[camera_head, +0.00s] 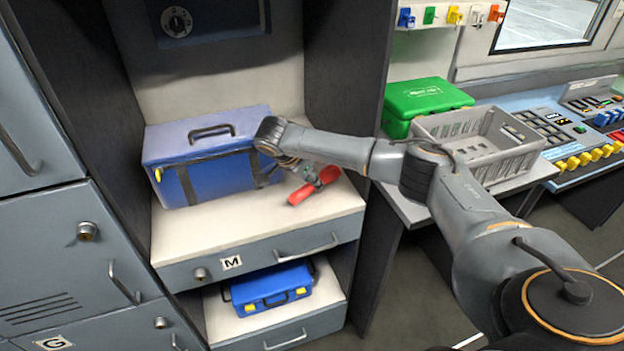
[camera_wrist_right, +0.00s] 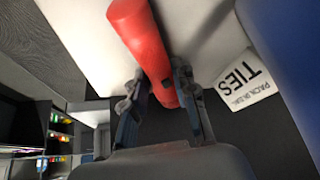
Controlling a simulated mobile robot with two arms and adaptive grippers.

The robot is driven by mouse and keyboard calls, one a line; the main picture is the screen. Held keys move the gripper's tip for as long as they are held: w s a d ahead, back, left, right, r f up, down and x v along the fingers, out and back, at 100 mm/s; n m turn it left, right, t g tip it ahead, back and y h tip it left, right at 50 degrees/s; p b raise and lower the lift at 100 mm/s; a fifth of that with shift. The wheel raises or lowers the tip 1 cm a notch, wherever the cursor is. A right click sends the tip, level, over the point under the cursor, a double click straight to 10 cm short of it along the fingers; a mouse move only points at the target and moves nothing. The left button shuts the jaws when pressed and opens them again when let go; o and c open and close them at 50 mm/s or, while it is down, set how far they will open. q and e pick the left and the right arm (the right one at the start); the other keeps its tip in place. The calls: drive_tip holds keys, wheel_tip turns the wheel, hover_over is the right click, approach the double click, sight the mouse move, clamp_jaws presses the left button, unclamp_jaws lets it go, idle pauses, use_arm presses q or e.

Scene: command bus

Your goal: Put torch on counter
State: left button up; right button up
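The red torch (camera_head: 314,186) is at the right part of the cream shelf (camera_head: 235,228) in the cabinet, beside a blue case. In the right wrist view the torch (camera_wrist_right: 142,38) runs between the fingers of my right gripper (camera_wrist_right: 160,82). The fingers sit close against both its sides and look shut on it. In the head view my right gripper (camera_head: 318,176) is partly hidden by its own wrist. I cannot tell whether the torch touches the shelf. The grey counter (camera_head: 408,208) is at the right, below the crate. My left gripper is not in view.
The blue case (camera_head: 215,165) stands close to my right wrist. A dark cabinet wall (camera_head: 345,70) separates the shelf from the counter. Another blue case (camera_head: 270,288) sits below.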

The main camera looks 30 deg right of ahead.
drive_tip(key=o, duration=0.4)
drive_tip(key=b+v, duration=0.2)
drive_tip(key=v, duration=0.6)
drive_tip(key=shift+a+r, duration=0.15)
drive_tip(key=shift+r, duration=0.15)
drive_tip(key=p+v, duration=0.1)
drive_tip(key=v, duration=0.2)
drive_tip(key=shift+r, duration=0.3)
drive_tip(key=shift+a, duration=0.1)
